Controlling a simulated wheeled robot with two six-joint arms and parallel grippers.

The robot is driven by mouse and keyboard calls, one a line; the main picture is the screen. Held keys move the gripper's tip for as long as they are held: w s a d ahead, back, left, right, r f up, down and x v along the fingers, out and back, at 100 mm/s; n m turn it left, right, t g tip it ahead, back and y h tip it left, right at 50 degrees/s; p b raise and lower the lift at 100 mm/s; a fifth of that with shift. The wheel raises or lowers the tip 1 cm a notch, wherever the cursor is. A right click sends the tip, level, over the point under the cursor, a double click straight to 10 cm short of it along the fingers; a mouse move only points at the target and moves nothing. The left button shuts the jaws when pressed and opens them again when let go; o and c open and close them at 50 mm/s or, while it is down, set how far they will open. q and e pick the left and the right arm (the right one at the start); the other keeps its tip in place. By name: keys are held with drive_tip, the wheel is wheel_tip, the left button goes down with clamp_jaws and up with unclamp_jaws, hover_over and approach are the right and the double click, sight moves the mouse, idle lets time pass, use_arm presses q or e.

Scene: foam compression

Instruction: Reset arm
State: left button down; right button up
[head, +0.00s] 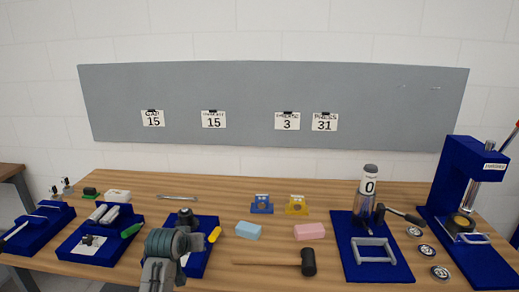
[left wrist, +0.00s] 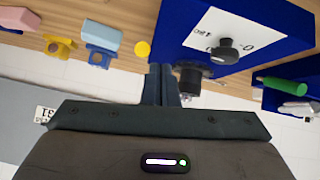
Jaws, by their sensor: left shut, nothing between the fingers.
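My left arm (head: 162,255) rises at the bottom of the head view, in front of a blue fixture (head: 196,265) with a dark knob (head: 185,216). Its fingertips cannot be made out there. In the left wrist view my left gripper (left wrist: 162,72) is shut and empty, its fingers together. They point toward the blue fixture, beside a dark cylindrical part (left wrist: 190,80); I cannot tell whether they touch. The fixture's white dial face and black knob (left wrist: 228,50) show there. My right gripper is in neither view.
A light blue foam block (head: 248,231) and a pink one (head: 309,231) lie right of my arm. A mallet (head: 307,262) lies in front. Blue trays stand at left, a blue stand (head: 404,265) with a frame and a tall press (head: 460,170) at right.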

use_arm(q)
drive_tip(key=s+a+f+g, duration=0.1)
drive_tip(key=s+f, duration=0.3)
drive_tip(key=s, duration=0.4)
drive_tip(key=s+a+f+m+g+y, duration=0.1)
drive_tip(key=s+f, duration=0.3)
drive_tip(key=s, duration=0.3)
drive_tip(key=s+a+f+g, duration=0.1)
drive_tip(key=s+f, duration=0.4)
drive_tip(key=s, duration=0.3)
drive_tip(key=s+a+m+g, duration=0.1)
drive_tip(key=s+g, duration=0.2)
drive_tip(key=s, duration=1.7)
drive_tip(key=a+f+g+b, duration=0.1)
drive_tip(key=a+f+b, duration=0.15)
drive_tip(key=f, duration=3.05)
drive_tip(key=s+a+f+g+b, duration=0.1)
drive_tip(key=s+f, duration=1.7)
drive_tip(key=f, duration=0.3)
drive_tip(key=shift+s+a, duration=0.4)
